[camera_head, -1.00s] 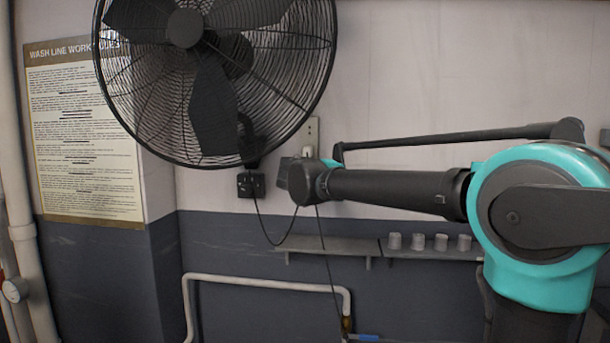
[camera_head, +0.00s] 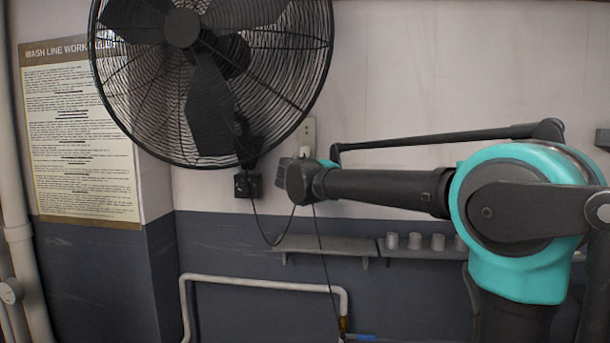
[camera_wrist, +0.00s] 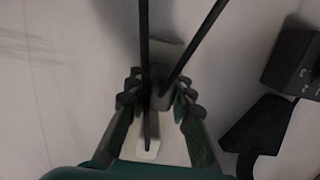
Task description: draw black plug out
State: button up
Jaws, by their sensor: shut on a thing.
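My gripper (camera_wrist: 158,98) is at the pale wall plate (camera_wrist: 168,54). Its fingers are shut on the black plug (camera_wrist: 162,100), which shows dark grey between them. Dark cords cross in front of it. Whether the plug still sits in the socket or stands off the plate, I cannot tell. In the head view my gripper (camera_head: 283,172) is beside the lower part of the wall plate (camera_head: 308,128); the plug is hidden there. A small white piece (camera_head: 306,152) shows on the plate just above my wrist.
A large black fan (camera_head: 212,75) hangs left of my gripper. Its black box (camera_head: 247,185) is close by, also in the wrist view (camera_wrist: 295,62). Cords (camera_head: 270,240) hang below. A shelf (camera_head: 325,246) with metal cups (camera_head: 414,241) and a white pipe (camera_head: 265,284) are lower.

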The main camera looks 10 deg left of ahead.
grip_shut()
jog(key=shift+s, duration=0.85)
dwell(0.3)
jog(key=shift+s+a, duration=0.1)
jog(key=shift+s, duration=1.3)
jog(key=shift+r, duration=0.1)
